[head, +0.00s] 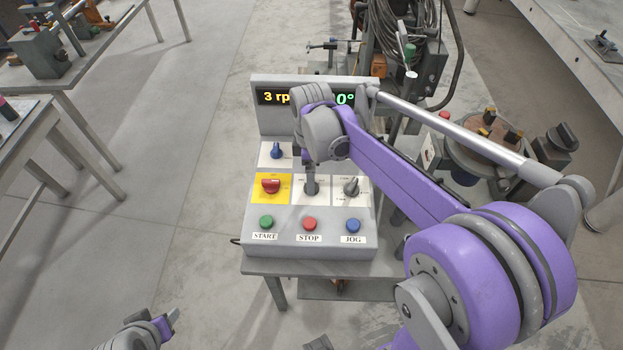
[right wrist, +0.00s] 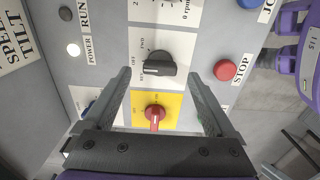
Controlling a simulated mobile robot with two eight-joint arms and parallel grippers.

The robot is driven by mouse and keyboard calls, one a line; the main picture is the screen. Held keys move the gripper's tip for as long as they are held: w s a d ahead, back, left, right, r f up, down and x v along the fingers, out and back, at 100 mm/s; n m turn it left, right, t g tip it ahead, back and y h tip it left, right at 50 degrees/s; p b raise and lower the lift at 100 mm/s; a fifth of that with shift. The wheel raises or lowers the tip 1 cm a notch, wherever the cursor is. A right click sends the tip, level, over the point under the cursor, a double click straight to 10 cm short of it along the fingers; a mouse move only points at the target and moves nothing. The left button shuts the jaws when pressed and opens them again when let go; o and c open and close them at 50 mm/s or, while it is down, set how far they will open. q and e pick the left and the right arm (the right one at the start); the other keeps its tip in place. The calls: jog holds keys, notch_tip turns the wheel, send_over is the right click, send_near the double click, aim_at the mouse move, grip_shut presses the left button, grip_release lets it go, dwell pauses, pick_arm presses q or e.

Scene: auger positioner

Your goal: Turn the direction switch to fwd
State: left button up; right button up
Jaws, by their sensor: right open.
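The direction switch (right wrist: 160,66) is a dark knob on a white plate marked FWD, OFF and REV in the right wrist view. Its light mark points left in that view, toward the OFF and REV side; I cannot tell exactly which. My right gripper (right wrist: 160,77) is open, its two fingertips on either side of the knob with gaps visible. In the head view my right gripper (head: 310,180) is over the middle plate (head: 325,194) of the control panel and hides most of the switch. My left gripper (head: 168,322) is at the bottom left, away from the panel, its jaw opening unclear.
Near the switch are a red knob on a yellow plate (head: 270,187), a grey knob (head: 350,187) and a blue knob (head: 277,151). Green START (head: 266,222), red STOP (head: 310,224) and blue JOG (head: 353,225) buttons line the front. The floor left of the panel is clear.

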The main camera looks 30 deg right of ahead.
jog(key=shift+f, duration=1.4)
jog(key=c, duration=1.4)
jog(key=shift+o, duration=0.2)
jog(key=m, duration=0.4)
jog(key=shift+m+b, duration=0.3)
jog(key=shift+b, duration=0.1)
jog(key=m, duration=0.4)
